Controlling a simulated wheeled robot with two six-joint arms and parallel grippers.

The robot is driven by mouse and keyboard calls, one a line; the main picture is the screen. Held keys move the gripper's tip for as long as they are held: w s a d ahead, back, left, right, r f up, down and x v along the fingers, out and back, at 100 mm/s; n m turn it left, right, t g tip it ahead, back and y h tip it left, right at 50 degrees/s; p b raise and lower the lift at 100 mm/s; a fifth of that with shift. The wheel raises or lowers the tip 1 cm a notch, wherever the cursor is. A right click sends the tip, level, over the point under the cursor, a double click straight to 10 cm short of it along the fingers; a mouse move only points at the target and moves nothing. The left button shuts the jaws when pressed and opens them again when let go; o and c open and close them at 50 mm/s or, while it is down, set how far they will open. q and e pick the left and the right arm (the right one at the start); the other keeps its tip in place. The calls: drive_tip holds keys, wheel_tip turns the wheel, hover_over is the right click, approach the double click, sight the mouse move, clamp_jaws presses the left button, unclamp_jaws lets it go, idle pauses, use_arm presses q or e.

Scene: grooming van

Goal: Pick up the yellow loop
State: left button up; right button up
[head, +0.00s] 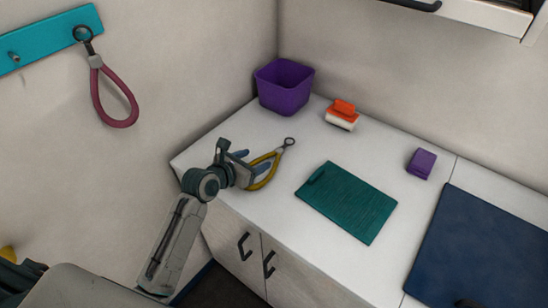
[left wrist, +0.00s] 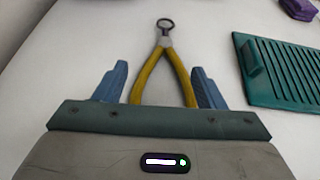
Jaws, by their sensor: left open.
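The yellow loop (head: 262,171) lies on the white counter near its left end, with a grey collar and a dark metal ring at its far end. In the left wrist view the yellow loop (left wrist: 147,75) points away from me, and its near end is hidden behind the gripper body. My left gripper (head: 252,162) is open at the loop. In the left wrist view the blue fingers of my left gripper (left wrist: 160,85) stand on either side of the loop's two strands, with a gap on the left and the right finger close to the right strand. My right gripper is not in view.
A green ribbed mat (head: 348,203) lies right of the loop. A purple bin (head: 285,90), an orange and white brush (head: 342,115) and a purple block (head: 421,163) stand farther back. A dark blue mat (head: 480,250) covers the right. A maroon loop (head: 116,122) hangs on the wall rail.

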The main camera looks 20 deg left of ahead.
sight(276, 153)
use_arm(q)
drive_tip(key=x, duration=0.2)
drive_tip(key=shift+w+d, duration=0.15)
drive_tip(key=shift+w, duration=0.2)
drive_tip(key=x, duration=0.2)
drive_tip(key=p+x, duration=0.2)
drive_tip(key=x, duration=0.1)
drive_tip(key=shift+d+f, duration=0.45)
drive_tip(key=shift+w+d+f, duration=0.15)
drive_tip(key=shift+w+f, duration=0.15)
drive_tip(key=shift+w, duration=0.25)
drive_tip(key=shift+s, duration=0.1)
drive_tip(key=c, duration=1.1)
